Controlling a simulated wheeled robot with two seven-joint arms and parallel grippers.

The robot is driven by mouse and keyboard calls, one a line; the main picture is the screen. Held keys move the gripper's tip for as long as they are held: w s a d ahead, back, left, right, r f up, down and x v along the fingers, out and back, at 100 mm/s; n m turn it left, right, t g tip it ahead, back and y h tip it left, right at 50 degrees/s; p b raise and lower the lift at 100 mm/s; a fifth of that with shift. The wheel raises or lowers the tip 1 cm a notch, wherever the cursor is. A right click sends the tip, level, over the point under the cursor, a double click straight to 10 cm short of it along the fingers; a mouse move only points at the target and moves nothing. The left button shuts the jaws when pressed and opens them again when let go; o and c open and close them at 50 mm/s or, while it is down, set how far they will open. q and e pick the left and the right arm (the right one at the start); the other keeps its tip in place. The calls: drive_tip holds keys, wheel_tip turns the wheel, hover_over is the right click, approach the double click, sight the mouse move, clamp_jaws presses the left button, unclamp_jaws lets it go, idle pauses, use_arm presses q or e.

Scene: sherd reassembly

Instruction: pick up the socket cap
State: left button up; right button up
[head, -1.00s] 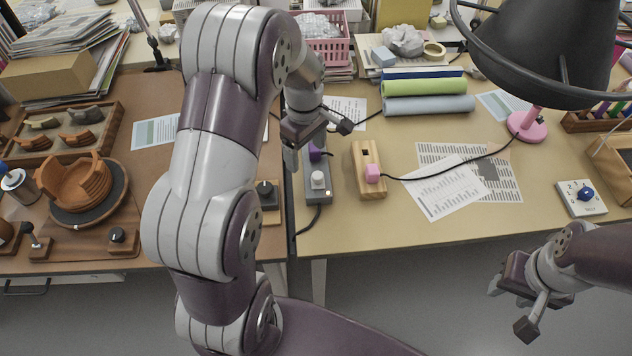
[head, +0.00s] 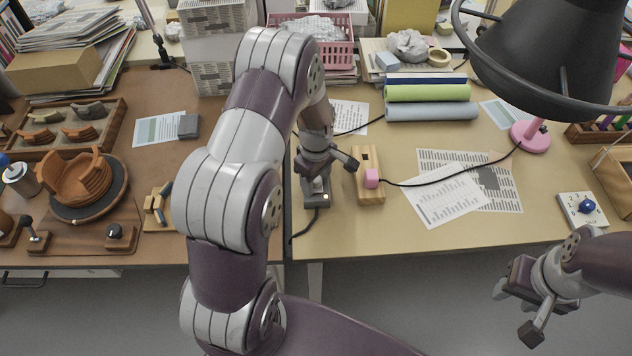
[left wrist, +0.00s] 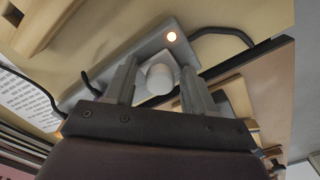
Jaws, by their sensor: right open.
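The socket cap is a white rounded knob (left wrist: 160,76) on a grey power strip (left wrist: 112,76). In the head view the strip (head: 313,203) lies near the left front of the light table, and my left gripper mostly hides the cap. My left gripper (head: 316,179) points down over the strip. In the left wrist view its two fingers (left wrist: 158,70) stand on either side of the cap, with narrow gaps showing, so it looks open. My right gripper (head: 515,311) is open and empty, in front of the table at lower right.
A wooden block with a pink plug (head: 371,178) stands close right of the strip, its black cable crossing papers (head: 445,195). A brown table with a sherd bowl (head: 75,180) is at left. A dark lamp shade (head: 550,50) hangs upper right.

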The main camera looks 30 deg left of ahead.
use_arm(q)
drive_tip(key=shift+c, duration=1.3)
